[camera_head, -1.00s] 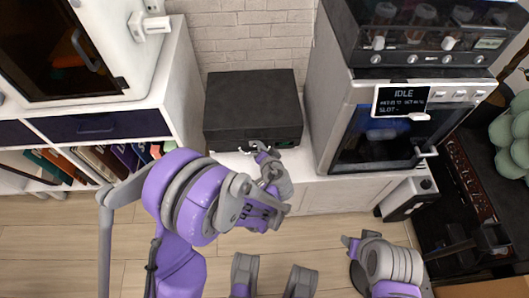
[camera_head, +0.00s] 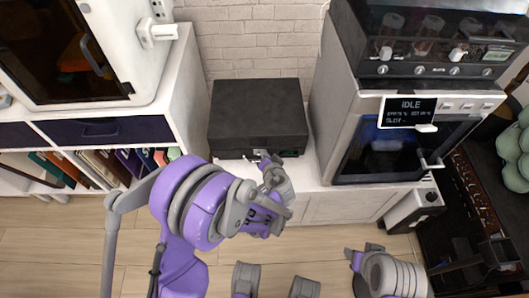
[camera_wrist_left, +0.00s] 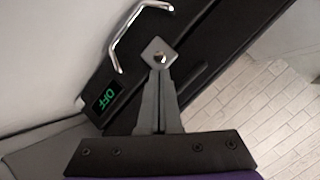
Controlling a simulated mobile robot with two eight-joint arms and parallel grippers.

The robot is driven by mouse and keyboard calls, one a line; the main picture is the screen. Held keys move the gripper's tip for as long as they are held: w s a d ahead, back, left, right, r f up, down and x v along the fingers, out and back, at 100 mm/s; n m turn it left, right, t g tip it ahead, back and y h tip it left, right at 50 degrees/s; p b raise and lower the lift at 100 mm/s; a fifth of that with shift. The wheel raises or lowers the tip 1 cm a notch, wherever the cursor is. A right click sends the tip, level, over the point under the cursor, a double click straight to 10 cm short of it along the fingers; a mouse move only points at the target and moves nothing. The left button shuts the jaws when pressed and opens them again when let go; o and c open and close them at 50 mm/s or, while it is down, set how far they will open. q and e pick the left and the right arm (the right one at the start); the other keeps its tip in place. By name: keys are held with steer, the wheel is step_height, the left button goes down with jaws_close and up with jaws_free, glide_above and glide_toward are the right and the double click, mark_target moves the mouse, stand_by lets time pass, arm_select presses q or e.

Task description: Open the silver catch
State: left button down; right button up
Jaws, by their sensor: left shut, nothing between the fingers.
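The silver catch (camera_wrist_left: 160,54) is a small square metal plate with a round knob on the front of a black case. The case (camera_head: 258,108) stands on the white counter, its lid down. My left gripper (camera_head: 268,160) is at the case's front; its shut fingers (camera_wrist_left: 160,100) point at the catch in the left wrist view. The tips overlap the plate's lower edge there; I cannot tell if they touch. In the head view the gripper covers the catch. My right gripper (camera_head: 355,256) is low at the right, away from the case, its jaws unclear.
A silver bar handle (camera_wrist_left: 133,32) and a green OFF display (camera_wrist_left: 106,98) are beside the catch. A white machine with an IDLE screen (camera_head: 409,111) stands right of the case. A white shelf unit (camera_head: 178,85) stands left. The wood floor (camera_head: 55,245) in front is partly open.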

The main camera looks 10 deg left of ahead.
arm_select(q)
steer(key=shift+s+d+f+b, duration=0.2)
steer(key=shift+s+f+b, duration=0.35)
steer(key=shift+s+f, duration=0.1)
stand_by(0.8)
steer(key=shift+s+f, duration=0.2)
steer(key=shift+s+d+f+b, duration=0.1)
steer(key=shift+s+f+b, duration=0.15)
steer(key=shift+f+b, duration=0.35)
steer(key=shift+r, duration=0.35)
steer(key=shift+r+p, duration=0.6)
steer(key=shift+r, duration=0.05)
steer(key=shift+s+f, duration=0.1)
